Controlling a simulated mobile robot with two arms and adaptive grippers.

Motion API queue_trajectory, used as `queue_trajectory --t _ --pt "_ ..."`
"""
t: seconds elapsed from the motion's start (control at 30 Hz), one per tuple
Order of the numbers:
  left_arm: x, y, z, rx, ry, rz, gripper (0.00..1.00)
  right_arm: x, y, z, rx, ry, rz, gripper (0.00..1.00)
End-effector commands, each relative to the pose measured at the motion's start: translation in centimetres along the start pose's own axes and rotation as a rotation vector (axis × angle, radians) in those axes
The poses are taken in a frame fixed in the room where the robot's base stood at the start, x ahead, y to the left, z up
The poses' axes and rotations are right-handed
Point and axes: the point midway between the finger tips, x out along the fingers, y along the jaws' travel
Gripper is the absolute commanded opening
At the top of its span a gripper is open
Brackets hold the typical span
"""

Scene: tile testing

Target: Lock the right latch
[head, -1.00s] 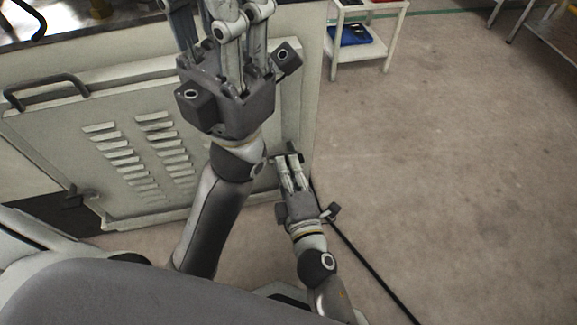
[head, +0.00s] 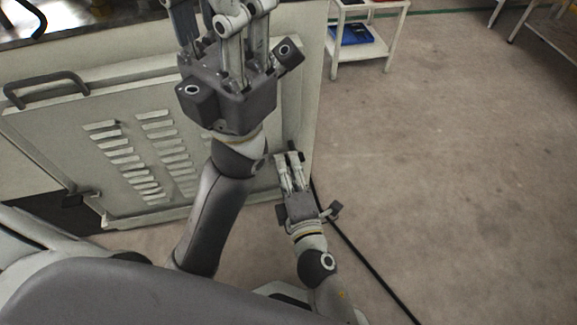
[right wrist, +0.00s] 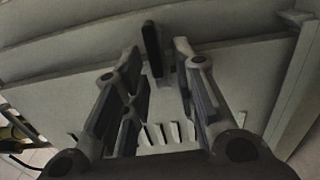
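The light grey panel (head: 65,130) with louvre slots has a dark right latch (head: 291,146) at its right edge, partly hidden by my fingers. In the right wrist view the latch is an upright dark handle (right wrist: 152,48). My right gripper (head: 289,158) is at this latch. In the right wrist view the right gripper (right wrist: 156,58) has its fingers apart, with the handle between or just beyond the fingertips; contact is not clear. My left gripper (head: 235,8) is raised over the panel's upper right, its fingertips cut off by the top edge.
A dark left latch (head: 80,197) sits at the panel's lower left, and a dark bar handle (head: 45,83) at its upper left. A black cable (head: 365,262) runs along the floor. A white cart (head: 358,52) stands behind.

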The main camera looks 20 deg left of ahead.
Motion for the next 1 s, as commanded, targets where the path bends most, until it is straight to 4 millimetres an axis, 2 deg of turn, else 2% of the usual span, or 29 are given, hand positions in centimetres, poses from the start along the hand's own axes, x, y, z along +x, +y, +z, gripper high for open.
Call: queue_trajectory --t 0.3,0.43,1.0 --pt "-0.1 0.0 0.1 0.002 -0.002 0.004 0.3 0.0 0.1 0.0 0.003 -0.001 0.002 0.3" --pt "-0.1 0.0 0.0 0.001 -0.002 0.003 0.3 -0.8 0.1 0.0 0.003 -0.001 0.001 0.3" --pt "0.0 0.0 0.0 0.0 0.0 0.001 0.3 -8.9 0.0 0.0 0.006 -0.002 -0.002 0.3"
